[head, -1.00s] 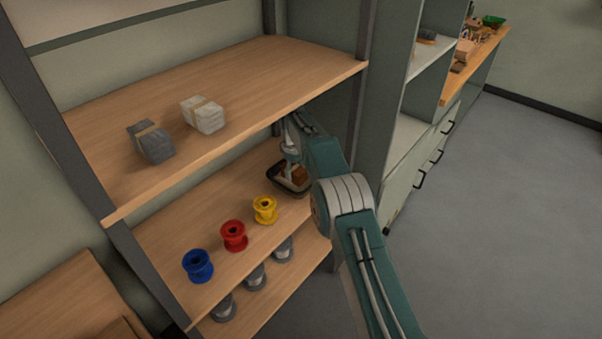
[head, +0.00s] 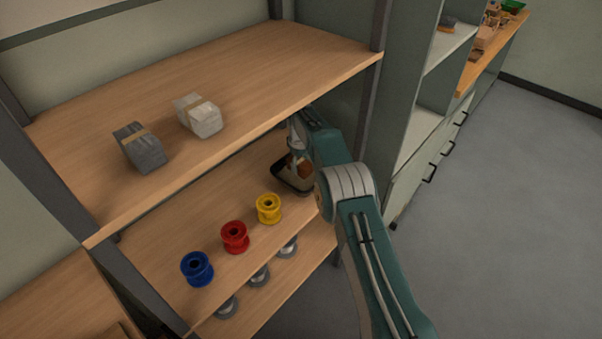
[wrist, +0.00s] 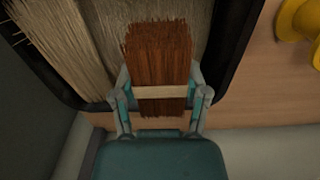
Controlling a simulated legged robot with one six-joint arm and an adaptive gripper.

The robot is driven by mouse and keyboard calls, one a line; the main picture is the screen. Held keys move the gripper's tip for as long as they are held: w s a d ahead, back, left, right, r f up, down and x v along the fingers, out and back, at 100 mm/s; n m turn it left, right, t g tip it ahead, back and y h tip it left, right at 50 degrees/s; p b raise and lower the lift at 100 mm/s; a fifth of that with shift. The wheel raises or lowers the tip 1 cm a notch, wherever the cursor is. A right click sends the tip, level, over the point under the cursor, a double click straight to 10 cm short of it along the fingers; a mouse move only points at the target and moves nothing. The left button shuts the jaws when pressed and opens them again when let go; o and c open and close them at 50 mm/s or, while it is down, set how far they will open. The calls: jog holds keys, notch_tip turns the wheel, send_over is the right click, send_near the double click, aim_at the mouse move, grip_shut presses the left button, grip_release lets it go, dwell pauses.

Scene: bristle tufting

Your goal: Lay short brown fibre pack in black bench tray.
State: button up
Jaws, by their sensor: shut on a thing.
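The brown fibre pack (wrist: 157,55), bound with a pale band, is gripped between the two fingers of my gripper (wrist: 160,94) in the wrist view. Behind it lie pale fibres (wrist: 72,45) in a black-walled tray (wrist: 236,38). In the head view my gripper (head: 297,142) reaches under the upper shelf board and holds the brown pack (head: 299,167) over or just inside this black tray (head: 286,184). The gap between pack and tray is hard to judge. I cannot tell whether this shelf tray is the bench tray.
Yellow (head: 269,208), red (head: 235,236) and blue (head: 197,268) spools stand left of the tray. A cluttered wooden bench (head: 488,55) stands far right. The floor is clear.

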aim_at(300, 161)
notch_tip(300, 161, down, 4)
jog(key=shift+f, duration=0.15)
jog(key=o, duration=1.3)
jog(key=shift+c, duration=0.2)
notch_tip(300, 161, up, 8)
jog(key=shift+f, duration=0.15)
